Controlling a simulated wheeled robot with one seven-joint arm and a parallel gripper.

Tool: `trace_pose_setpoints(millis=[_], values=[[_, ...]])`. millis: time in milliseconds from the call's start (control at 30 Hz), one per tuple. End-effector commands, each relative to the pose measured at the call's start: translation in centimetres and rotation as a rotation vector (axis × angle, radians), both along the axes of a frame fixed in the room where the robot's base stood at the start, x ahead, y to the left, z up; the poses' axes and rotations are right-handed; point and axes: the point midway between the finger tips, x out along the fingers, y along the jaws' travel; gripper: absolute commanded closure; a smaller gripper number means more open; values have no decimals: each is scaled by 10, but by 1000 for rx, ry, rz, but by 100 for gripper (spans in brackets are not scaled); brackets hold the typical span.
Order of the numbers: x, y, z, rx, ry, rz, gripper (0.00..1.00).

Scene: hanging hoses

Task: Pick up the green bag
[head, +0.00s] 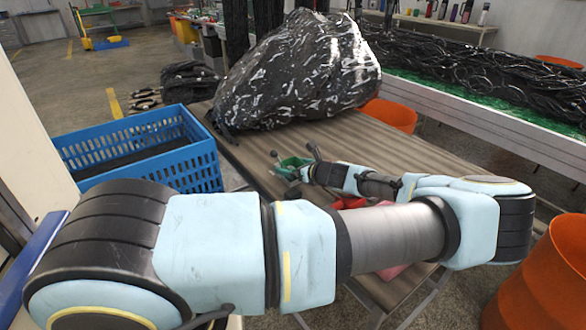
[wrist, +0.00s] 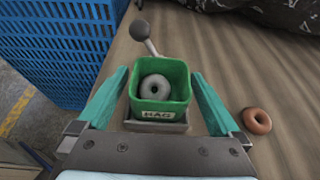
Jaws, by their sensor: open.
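The green bag (wrist: 178,107) looks like a small square open-topped box with a label on its front, reading something like "HAG". A grey ring (wrist: 155,88) lies inside it. In the head view a green object (head: 289,168), likely the same bag, is on the table beyond my arm, partly hidden. My gripper (wrist: 160,75) is open, with one teal finger on each side of the bag. Small gaps show between fingers and bag, so it is not clamped. A dark grey ball on a stem (wrist: 139,30) stands just behind the bag.
A brown ring (wrist: 257,121) lies right of the right finger. A blue crate (head: 205,165) stands at the table's left. A big black plastic-wrapped bundle (head: 300,75) covers the table's far part. Bare wooden tabletop (head: 385,140) lies to the right. An orange bin (head: 545,285) is at lower right.

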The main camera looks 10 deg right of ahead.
Motion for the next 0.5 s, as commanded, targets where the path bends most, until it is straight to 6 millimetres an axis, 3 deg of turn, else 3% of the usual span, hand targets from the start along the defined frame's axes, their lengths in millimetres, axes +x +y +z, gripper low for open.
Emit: trace_pose_setpoints(millis=[300,500], values=[[6,3,-3,0,1,0,0],[5,3,-3,0,1,0,21]])
